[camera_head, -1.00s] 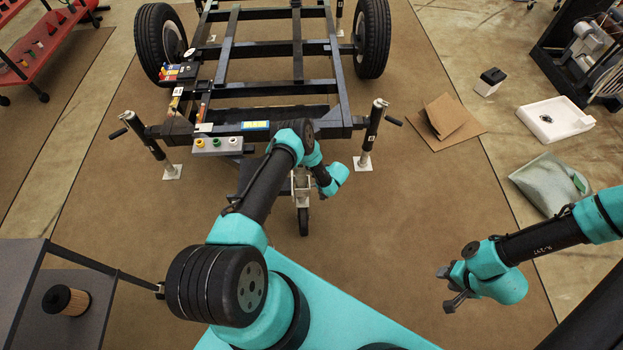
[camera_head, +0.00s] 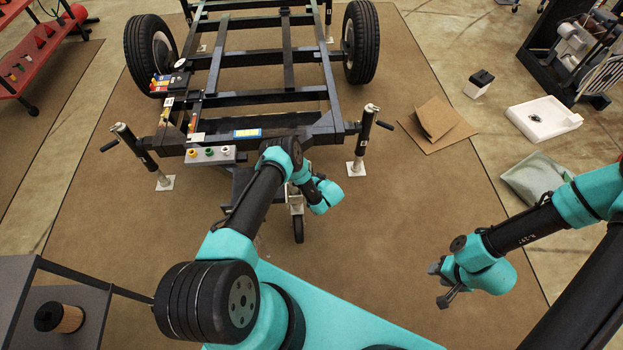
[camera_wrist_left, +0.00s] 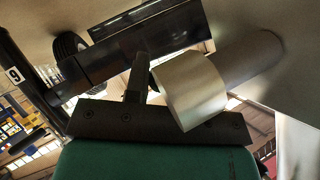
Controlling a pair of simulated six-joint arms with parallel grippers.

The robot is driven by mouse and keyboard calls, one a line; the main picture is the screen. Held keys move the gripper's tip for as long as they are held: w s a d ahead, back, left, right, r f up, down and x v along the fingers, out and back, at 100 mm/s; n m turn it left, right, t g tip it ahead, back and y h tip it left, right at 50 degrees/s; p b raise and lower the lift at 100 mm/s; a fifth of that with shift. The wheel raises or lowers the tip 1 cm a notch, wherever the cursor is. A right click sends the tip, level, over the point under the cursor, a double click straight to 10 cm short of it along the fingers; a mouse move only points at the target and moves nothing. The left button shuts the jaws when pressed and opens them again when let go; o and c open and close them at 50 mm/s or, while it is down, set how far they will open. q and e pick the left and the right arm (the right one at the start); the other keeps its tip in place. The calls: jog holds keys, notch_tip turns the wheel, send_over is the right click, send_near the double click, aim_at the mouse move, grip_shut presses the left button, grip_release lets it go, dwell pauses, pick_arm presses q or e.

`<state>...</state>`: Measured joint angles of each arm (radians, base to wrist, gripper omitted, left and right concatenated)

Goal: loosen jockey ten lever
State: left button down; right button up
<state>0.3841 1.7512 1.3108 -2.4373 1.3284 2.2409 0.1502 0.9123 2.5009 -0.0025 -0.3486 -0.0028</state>
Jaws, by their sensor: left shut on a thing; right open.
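The jockey wheel (camera_head: 298,228) stands under the front of the black trailer frame, partly behind my left arm. In the left wrist view a pale metal tube with a wider collar (camera_wrist_left: 190,92) lies just beyond my left gripper (camera_wrist_left: 150,125). A short dark bar (camera_wrist_left: 137,75), which looks like the clamp lever, rises from between the jaws beside the collar. My left gripper is shut on it; the fingertips are not clearly seen. In the head view that gripper is hidden by my own arm. My right gripper (camera_head: 440,284) is open and empty over the bare floor at right.
The trailer frame (camera_head: 262,97) has a jack post at each front corner, left (camera_head: 142,153) and right (camera_head: 363,140). Cardboard (camera_head: 437,122) and a white tray (camera_head: 543,117) lie at right. A dark cart (camera_head: 65,285) stands at lower left. Floor between wheel and right gripper is clear.

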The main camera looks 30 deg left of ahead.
pick_arm(q)
jog(key=c, duration=1)
grip_release()
jog(key=shift+o, duration=0.2)
jog(key=v, duration=1.7)
jog(key=shift+d+r, duration=0.15)
jog(key=shift+s, duration=0.1)
